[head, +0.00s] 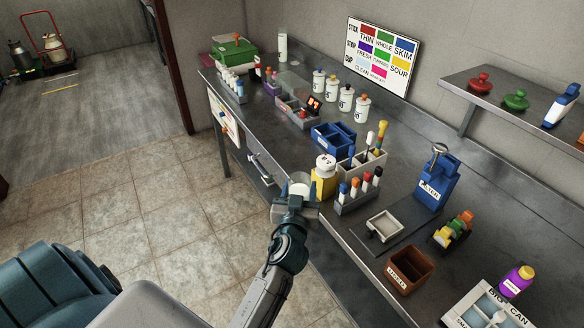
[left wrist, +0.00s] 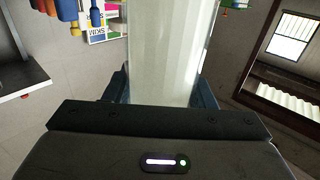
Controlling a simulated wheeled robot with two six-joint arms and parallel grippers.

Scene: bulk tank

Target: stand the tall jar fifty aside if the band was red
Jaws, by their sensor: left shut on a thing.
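My left gripper (head: 297,192) is shut on a tall, clear, pale-walled jar, held at the front edge of the bench. Only its whitish top (head: 300,187) shows between the fingers in the head view. In the left wrist view the jar (left wrist: 162,50) runs up the middle between the fingers, see-through with whitish contents or glare. No number and no coloured band can be made out on it. My right gripper is in neither view.
A yellow white-capped bottle (head: 324,180) stands just beside the left gripper. A grey rack of colour-capped tubes (head: 357,199) is to the right. Several white jars (head: 346,99) stand by the wall under a colour chart (head: 380,55).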

